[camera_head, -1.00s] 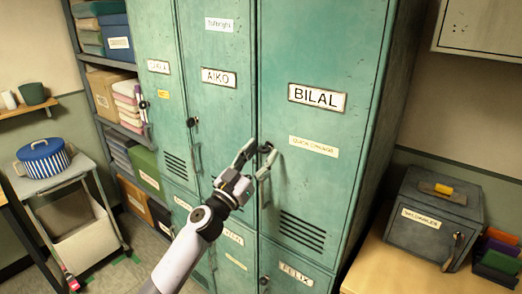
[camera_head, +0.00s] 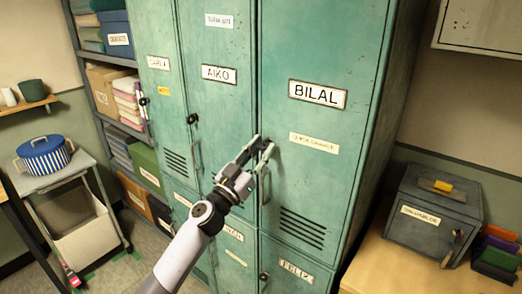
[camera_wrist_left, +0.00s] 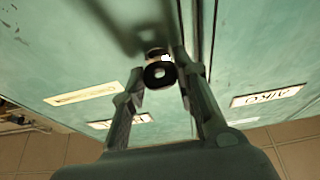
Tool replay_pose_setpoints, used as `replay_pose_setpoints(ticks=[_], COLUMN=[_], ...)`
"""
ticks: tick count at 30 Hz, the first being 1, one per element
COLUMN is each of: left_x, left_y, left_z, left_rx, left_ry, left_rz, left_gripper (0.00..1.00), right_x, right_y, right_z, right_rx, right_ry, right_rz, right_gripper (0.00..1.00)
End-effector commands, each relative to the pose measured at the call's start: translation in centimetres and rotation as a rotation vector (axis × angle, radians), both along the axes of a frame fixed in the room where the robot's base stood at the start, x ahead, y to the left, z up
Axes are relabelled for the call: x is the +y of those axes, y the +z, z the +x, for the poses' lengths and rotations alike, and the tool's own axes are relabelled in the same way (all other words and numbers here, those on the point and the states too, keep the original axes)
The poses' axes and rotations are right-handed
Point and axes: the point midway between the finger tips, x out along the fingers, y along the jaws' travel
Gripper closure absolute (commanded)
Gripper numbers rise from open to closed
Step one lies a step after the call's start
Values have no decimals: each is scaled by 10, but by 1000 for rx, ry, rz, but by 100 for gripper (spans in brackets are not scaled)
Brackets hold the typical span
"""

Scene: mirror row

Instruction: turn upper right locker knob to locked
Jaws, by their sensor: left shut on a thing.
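The upper right locker is the green door (camera_head: 310,50) with the name plate BILAL (camera_head: 317,95); the door is shut. Its dark round knob sits near the door's left edge, mostly hidden by my fingers in the head view. In the left wrist view the knob (camera_wrist_left: 159,75) shows as a black ring between the fingers. My left gripper (camera_head: 262,144) is shut on the knob, its fingers on either side; it also shows in the left wrist view (camera_wrist_left: 158,67). How far the knob is turned cannot be told. My right gripper is out of view.
The AIKO locker (camera_head: 222,120) adjoins on the left, with its own knob (camera_head: 192,118). A vertical handle is just below my fingers. A grey box (camera_head: 436,215) stands on a table at the right. Shelves and a cart with a blue pot (camera_head: 43,155) stand left.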

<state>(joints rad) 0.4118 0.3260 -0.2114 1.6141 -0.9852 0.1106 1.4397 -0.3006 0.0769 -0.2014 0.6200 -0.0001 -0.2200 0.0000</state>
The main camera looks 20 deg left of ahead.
Motion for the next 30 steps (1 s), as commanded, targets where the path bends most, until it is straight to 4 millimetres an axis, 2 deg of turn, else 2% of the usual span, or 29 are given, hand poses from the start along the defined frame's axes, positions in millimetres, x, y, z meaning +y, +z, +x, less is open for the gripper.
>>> replay_pose_setpoints(ticks=[14, 30], left_x=[1, 3], left_y=[0, 2], left_z=[0, 1], left_rx=[-27, -183], left_ry=[0, 1], left_rz=[74, 509], left_gripper=[100, 100], right_x=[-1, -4], right_y=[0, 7], right_z=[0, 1], right_rx=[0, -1], right_ry=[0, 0], right_rz=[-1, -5], right_gripper=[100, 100])
